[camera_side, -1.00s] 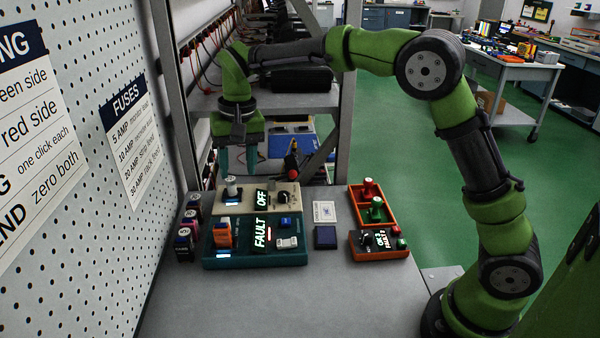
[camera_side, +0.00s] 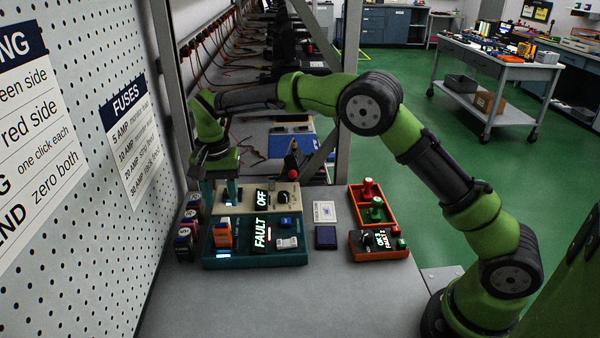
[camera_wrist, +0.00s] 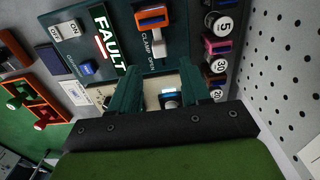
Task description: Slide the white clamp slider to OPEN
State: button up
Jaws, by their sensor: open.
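My gripper (camera_side: 219,201) is open, pointing down over the left part of the beige module (camera_side: 258,206).
Numbered fuses (camera_side: 185,240) stand at left near the pegboard (camera_side: 110,230). An orange tray (camera_side: 387,206) and a small orange box (camera_side: 378,252) are at right. The front bench is clear.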

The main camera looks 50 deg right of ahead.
aim_at(225, 218)
notch_tip(225, 218, down, 7)
jog(key=shift+f, duration=0.2)
grip_shut()
dwell(0.3)
